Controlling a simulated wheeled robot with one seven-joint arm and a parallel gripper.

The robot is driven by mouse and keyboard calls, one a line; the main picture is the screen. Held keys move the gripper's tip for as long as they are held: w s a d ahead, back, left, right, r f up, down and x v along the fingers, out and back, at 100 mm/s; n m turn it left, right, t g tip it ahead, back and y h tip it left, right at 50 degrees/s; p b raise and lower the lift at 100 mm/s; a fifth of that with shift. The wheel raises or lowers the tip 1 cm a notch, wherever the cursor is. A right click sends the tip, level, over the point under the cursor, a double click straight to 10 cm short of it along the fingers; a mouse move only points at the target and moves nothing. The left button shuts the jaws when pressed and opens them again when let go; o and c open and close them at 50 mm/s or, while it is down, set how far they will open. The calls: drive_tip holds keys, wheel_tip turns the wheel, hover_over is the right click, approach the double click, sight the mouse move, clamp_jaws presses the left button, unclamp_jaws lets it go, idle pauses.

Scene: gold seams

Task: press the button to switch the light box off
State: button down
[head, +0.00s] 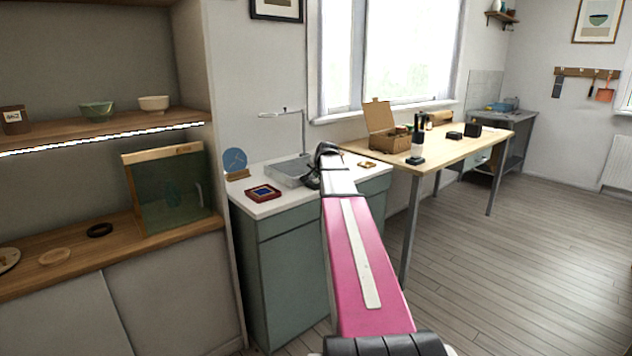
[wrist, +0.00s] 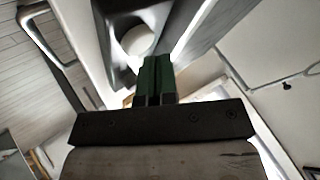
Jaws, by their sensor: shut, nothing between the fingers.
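My arm reaches over the counter, and the dark wrist end of my gripper (head: 313,180) is at the box's right side; the fingertips cannot be made out there. In the wrist view my gripper (wrist: 156,62) has its green fingers together and empty. Just beyond them is a grey surface with a dark recess and a pale round disc (wrist: 138,40), perhaps the button. Whether the fingers touch it cannot be told.
A red tray (head: 263,193) and a blue disc on a stand (head: 235,162) are on the counter left of the box. A small wooden item (head: 366,164) lies to the right. A wooden table (head: 450,148) with an open carton stands beyond; shelves are at left.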

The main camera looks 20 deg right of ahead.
sight(318, 180)
drive_tip(key=shift+r, duration=0.15)
drive_tip(key=shift+r, duration=2.85)
drive_tip(key=shift+s, duration=0.1)
